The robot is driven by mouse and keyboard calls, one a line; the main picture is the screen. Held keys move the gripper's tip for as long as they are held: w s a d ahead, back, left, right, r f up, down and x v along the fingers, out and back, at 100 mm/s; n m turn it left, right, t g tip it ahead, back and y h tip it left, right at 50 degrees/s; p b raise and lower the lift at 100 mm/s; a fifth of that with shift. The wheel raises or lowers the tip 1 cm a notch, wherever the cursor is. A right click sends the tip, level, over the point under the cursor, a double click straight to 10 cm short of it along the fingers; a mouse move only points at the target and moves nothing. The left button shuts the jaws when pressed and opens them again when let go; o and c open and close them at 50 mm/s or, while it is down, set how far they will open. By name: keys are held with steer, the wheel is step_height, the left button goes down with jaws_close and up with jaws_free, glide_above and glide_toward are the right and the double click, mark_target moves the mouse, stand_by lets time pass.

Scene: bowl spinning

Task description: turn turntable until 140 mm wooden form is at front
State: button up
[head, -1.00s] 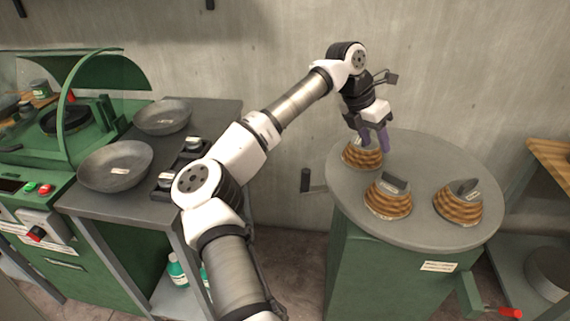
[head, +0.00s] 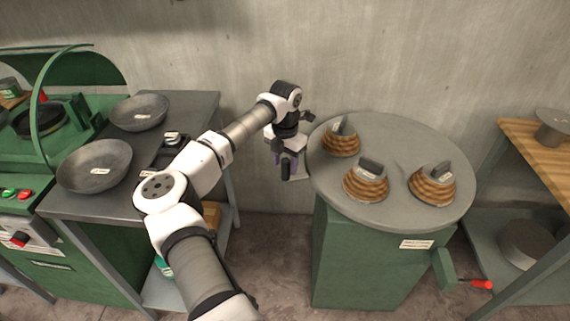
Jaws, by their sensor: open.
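The round grey turntable (head: 400,135) stands on a green cabinet at the right of the head view. Three ribbed wooden forms with dark grips sit on it: one at the back left (head: 341,143), one at the front (head: 366,184), one at the right (head: 432,187). Their small labels are too small to read, so I cannot tell which is the 140 mm one. My gripper (head: 288,172) is left of the turntable, apart from the forms, pointing down with purple fingers. It is open and empty.
A grey bench at left holds two metal bowls (head: 94,165) (head: 140,112) and small dark blocks. A green machine (head: 60,115) is at far left. A red-handled lever (head: 474,283) sticks out at the cabinet's lower right. A wooden-topped shelf (head: 540,150) is at right.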

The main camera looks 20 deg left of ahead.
steer(key=shift+f, duration=1.15)
jaws_close()
